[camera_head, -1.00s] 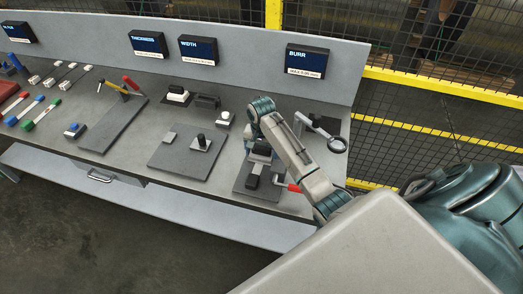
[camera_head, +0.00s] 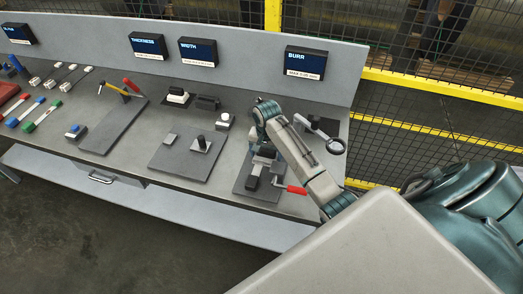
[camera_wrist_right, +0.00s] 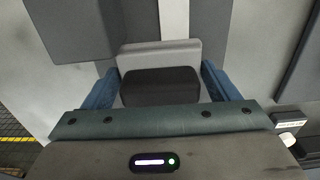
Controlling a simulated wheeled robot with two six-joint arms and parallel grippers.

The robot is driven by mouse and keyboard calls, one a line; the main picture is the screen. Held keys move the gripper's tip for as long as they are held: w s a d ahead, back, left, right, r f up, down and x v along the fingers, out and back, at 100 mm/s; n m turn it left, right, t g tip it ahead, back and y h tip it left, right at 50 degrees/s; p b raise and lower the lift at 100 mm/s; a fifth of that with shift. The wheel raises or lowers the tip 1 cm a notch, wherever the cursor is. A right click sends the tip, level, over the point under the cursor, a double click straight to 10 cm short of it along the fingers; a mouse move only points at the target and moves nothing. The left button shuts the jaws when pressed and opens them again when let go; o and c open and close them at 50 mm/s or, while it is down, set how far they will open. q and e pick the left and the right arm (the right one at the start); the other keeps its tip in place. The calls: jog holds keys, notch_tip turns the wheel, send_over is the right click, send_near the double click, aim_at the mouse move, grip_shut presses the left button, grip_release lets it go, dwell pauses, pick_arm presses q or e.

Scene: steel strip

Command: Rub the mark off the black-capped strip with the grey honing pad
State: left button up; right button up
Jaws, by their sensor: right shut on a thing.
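My right gripper (camera_wrist_right: 160,85) is shut on the grey honing pad (camera_wrist_right: 160,50), a grey block with a black grip between the blue fingers. In the head view my right gripper (camera_head: 262,150) is over the fixture at the right of the bench, partly hidden by my arm. In the wrist view a pale strip (camera_wrist_right: 175,16) runs away from beyond the pad; its cap and any mark are hidden. I cannot tell whether the pad touches the strip. My left gripper is not in view.
The dark fixture plate (camera_head: 249,188) carries a red-handled clamp (camera_head: 296,190). A grey plate (camera_head: 185,158) with small blocks lies left of it. Several strips with coloured ends (camera_head: 40,115) lie far left. A BURR display (camera_head: 304,63) stands behind.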

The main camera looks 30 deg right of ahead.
jog(key=shift+w+a, duration=1.25)
jog(key=shift+w, duration=0.15)
jog(key=shift+s+d, duration=1.2)
jog(key=shift+s, duration=0.2)
jog(key=shift+w+a, duration=0.6)
jog(key=shift+w, duration=0.1)
jog(key=shift+r, duration=3.55)
jog(key=shift+f, duration=0.1)
